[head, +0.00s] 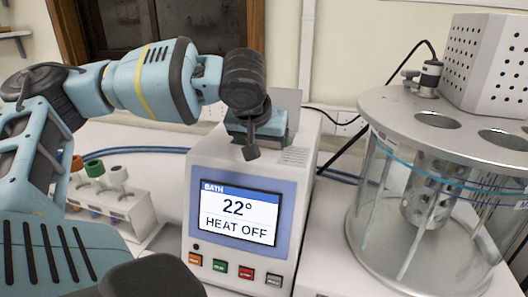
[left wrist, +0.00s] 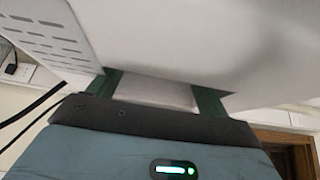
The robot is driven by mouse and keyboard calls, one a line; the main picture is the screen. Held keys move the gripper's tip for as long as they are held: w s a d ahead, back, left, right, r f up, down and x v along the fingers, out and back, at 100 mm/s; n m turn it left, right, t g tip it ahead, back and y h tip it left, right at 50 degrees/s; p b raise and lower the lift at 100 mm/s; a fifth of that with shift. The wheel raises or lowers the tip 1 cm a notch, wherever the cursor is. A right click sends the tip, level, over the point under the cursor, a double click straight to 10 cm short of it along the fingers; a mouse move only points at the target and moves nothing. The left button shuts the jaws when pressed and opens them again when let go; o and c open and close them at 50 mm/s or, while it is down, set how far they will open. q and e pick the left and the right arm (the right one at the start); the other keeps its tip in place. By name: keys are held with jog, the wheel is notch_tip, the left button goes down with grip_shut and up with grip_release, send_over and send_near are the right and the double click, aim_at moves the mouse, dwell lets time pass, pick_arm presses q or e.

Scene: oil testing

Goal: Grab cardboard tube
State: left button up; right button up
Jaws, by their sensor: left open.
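I cannot make out a cardboard tube in either view. My left gripper (head: 258,126) is at the top of the white bath controller (head: 240,165), near its back edge. Its fingertips are hidden in the head view. The left wrist view shows the left gripper (left wrist: 157,88) open, with its two green fingers apart. A pale surface fills the gap and the area beyond; I cannot tell whether anything lies between the fingers. My right gripper is not in view.
A rack (head: 130,207) with capped tubes stands left of the controller, partly behind my arm. Cables run behind the controller.

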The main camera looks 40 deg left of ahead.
pick_arm(q)
jog(key=shift+c, duration=0.5)
jog(key=c, duration=1)
jog(key=shift+o, duration=0.2)
notch_tip(320, 180, up, 10)
